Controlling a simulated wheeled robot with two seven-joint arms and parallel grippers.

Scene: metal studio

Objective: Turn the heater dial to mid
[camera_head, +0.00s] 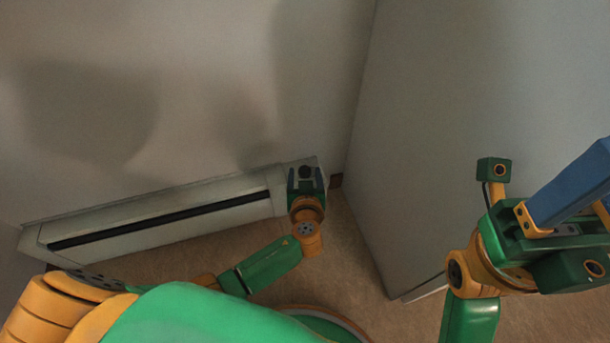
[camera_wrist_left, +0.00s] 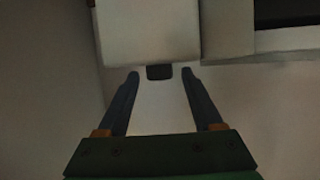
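A long, pale baseboard heater (camera_head: 150,228) with a dark slot runs low along the wall in the head view. Its right end also shows at the top of the left wrist view (camera_wrist_left: 148,32). A small dark dial (camera_wrist_left: 159,72) sits at the edge of that end. My left gripper (camera_head: 305,170) is at the heater's right end. In the left wrist view its two fingers (camera_wrist_left: 160,74) are open, with the dial between the tips and a gap on each side. The dial's setting cannot be read. My right gripper (camera_head: 600,165) is at the right, far from the heater, partly cut off by the frame.
A tall grey panel (camera_head: 440,120) stands right of the heater and meets the wall in a corner close to my left gripper. Brown floor (camera_head: 345,265) lies in front of the heater. The wall (camera_head: 190,90) above the heater is bare.

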